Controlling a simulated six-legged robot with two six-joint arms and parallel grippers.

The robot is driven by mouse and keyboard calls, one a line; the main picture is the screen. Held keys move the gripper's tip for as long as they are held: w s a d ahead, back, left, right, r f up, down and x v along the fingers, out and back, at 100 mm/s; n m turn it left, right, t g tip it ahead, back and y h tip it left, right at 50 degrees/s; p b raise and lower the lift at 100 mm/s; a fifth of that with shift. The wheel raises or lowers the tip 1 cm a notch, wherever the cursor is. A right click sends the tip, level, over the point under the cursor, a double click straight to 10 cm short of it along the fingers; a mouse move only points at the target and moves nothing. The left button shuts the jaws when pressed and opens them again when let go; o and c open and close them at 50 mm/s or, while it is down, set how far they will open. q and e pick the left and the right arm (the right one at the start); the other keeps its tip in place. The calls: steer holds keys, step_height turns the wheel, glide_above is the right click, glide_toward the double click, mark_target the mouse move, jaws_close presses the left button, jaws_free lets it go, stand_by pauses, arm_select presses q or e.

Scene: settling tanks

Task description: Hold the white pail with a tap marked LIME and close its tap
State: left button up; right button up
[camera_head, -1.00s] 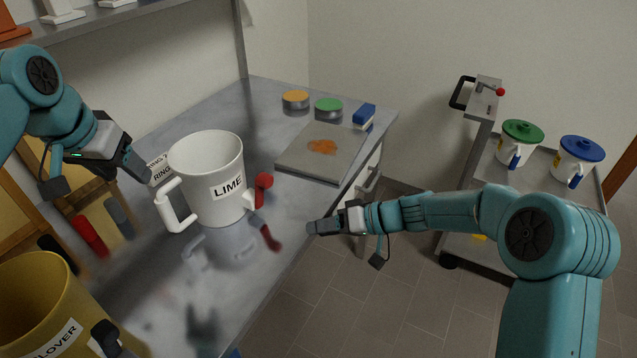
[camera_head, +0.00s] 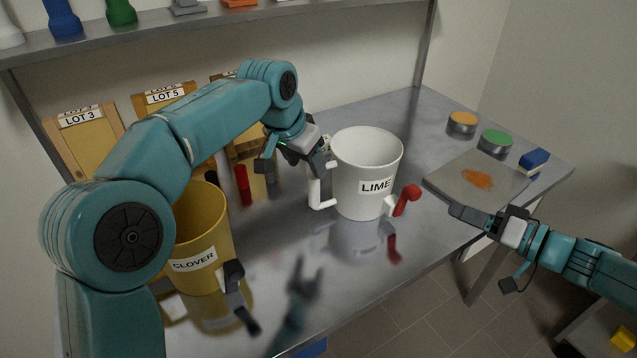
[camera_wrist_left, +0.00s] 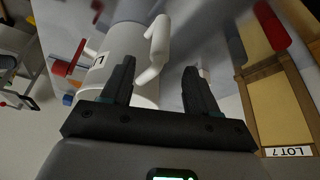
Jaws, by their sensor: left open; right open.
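The white pail (camera_head: 352,165) marked LIME stands upright on the metal bench. Its white handle (camera_head: 316,192) is on its left side. Its red tap (camera_head: 407,199) sticks out low on the right; I cannot tell whether the tap is open. My left gripper (camera_head: 322,160) is open beside the pail's handle. In the left wrist view, the handle (camera_wrist_left: 156,48) shows ahead of and partly between the open fingers (camera_wrist_left: 159,70), with no grip on it. My right gripper (camera_head: 462,213) is open and empty, to the right of the tap and apart from it.
A yellow pail (camera_head: 203,240) marked CLOVER with a dark tap stands left of the white pail. A board (camera_head: 450,178) with an orange patch, tins and a blue-and-white block lie at the right. A shelf (camera_head: 250,18) runs above the bench, which is clear in front of the white pail.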

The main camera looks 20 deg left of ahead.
mark_target(313, 177)
arm_select(q)
steer(key=x, duration=0.9)
steer(key=shift+f, duration=0.1)
